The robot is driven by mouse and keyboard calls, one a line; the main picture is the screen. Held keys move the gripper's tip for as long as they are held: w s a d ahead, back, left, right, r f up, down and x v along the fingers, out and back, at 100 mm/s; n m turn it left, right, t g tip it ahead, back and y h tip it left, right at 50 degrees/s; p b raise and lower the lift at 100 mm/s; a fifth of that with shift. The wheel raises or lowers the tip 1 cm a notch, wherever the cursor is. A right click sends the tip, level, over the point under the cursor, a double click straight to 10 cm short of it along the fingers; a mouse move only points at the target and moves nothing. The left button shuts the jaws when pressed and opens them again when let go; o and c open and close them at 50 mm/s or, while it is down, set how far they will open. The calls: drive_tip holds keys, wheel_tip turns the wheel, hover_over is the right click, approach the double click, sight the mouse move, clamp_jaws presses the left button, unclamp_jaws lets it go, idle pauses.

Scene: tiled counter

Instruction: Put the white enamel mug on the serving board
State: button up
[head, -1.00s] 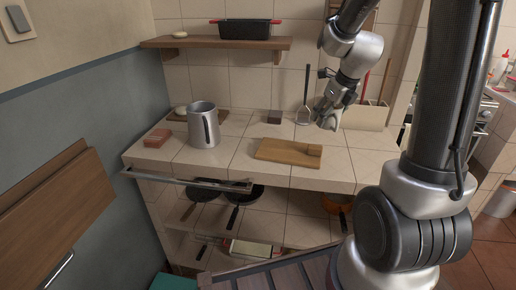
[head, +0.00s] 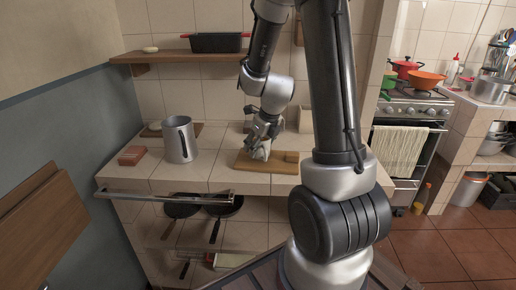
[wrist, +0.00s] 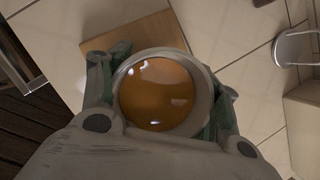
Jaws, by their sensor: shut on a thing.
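My gripper (head: 262,138) is shut on the white mug (head: 262,153), which it holds upright over the wooden serving board (head: 246,164). In the wrist view the fingers stand on both sides of the mug's pale rim (wrist: 205,85), and its inside looks amber. The board (wrist: 135,38) shows below and beyond it in that view. I cannot tell whether the mug's base touches the board or is just above it. The fingers and wrist hide part of the mug in the head view.
A tall metal pitcher (head: 176,145) stands on the counter left of the board. A reddish block (head: 131,156) is farther left. A small wooden piece (head: 292,156) is at the board's right end. A shelf with a black pan (head: 216,43) hangs above. A rail (head: 150,197) runs along the front edge.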

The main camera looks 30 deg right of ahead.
drive_tip(key=shift+f, duration=0.5)
drive_tip(key=shift+f, duration=0.1)
drive_tip(key=o, duration=1.3)
drive_tip(key=shift+c, duration=0.2)
